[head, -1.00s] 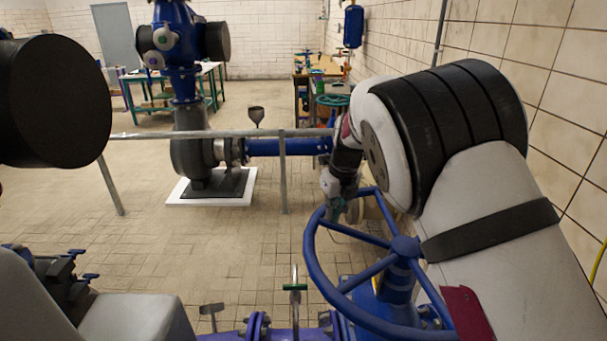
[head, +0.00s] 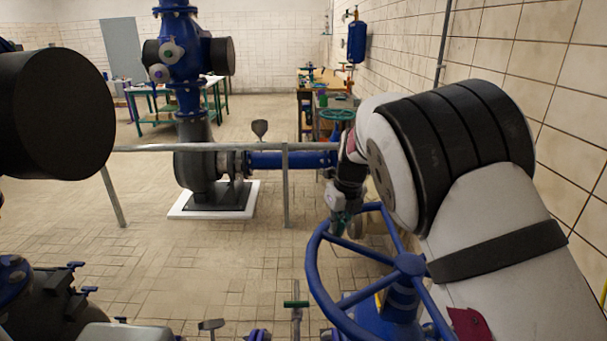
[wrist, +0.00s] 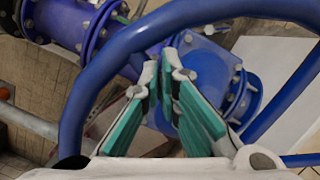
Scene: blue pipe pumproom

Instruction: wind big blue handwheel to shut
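The big blue handwheel (head: 318,284) stands at lower right in the head view, tilted toward me, with its hub and spokes showing. Its rim also arcs across the wrist view (wrist: 82,100). My gripper (head: 340,222) hangs from my arm at the far side of the rim. In the wrist view my gripper (wrist: 160,68) has its two teal-padded fingers close together at the tips, pointing inside the wheel's ring. I see no rim between the pads. Whether a finger touches the rim or a spoke cannot be told.
Blue flanged pipework (wrist: 225,85) lies beyond the wheel. A grey rail (head: 230,147) crosses in front of a pump (head: 195,165). A small green-handled valve (head: 296,304) stands left of the wheel. The tiled wall (head: 560,90) is close on the right. Tiled floor (head: 150,270) is open at left.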

